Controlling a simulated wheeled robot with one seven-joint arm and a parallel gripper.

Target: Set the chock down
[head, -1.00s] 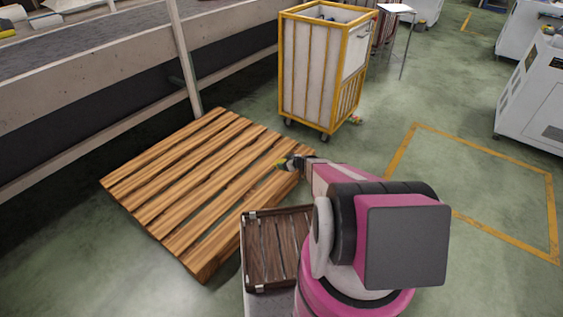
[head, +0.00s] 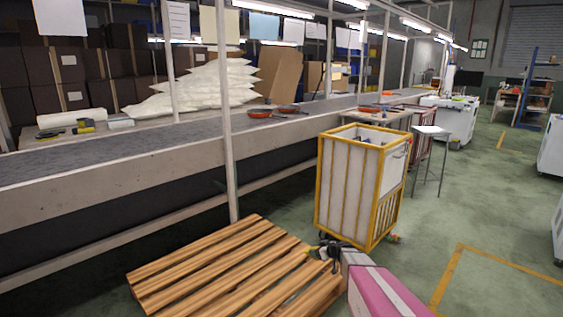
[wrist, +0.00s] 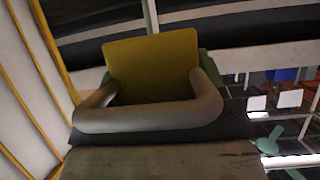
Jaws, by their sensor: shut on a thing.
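The chock (wrist: 152,68) shows yellow and flat-faced in the wrist view, with a grey rounded bar around its sides and one edge. My gripper (head: 325,250) is shut on the chock. In the head view it is above the near right part of the wooden pallet (head: 215,272), beside the cart's lower left corner. The chock is only a small yellow spot there, at the gripper's left. I cannot tell whether it touches the boards.
A yellow-framed cart (head: 345,190) stands just beyond my gripper. The conveyor (head: 120,192) runs along the left and back, with an upright post (head: 226,120) near the pallet. Green floor (head: 455,220) is open to the right.

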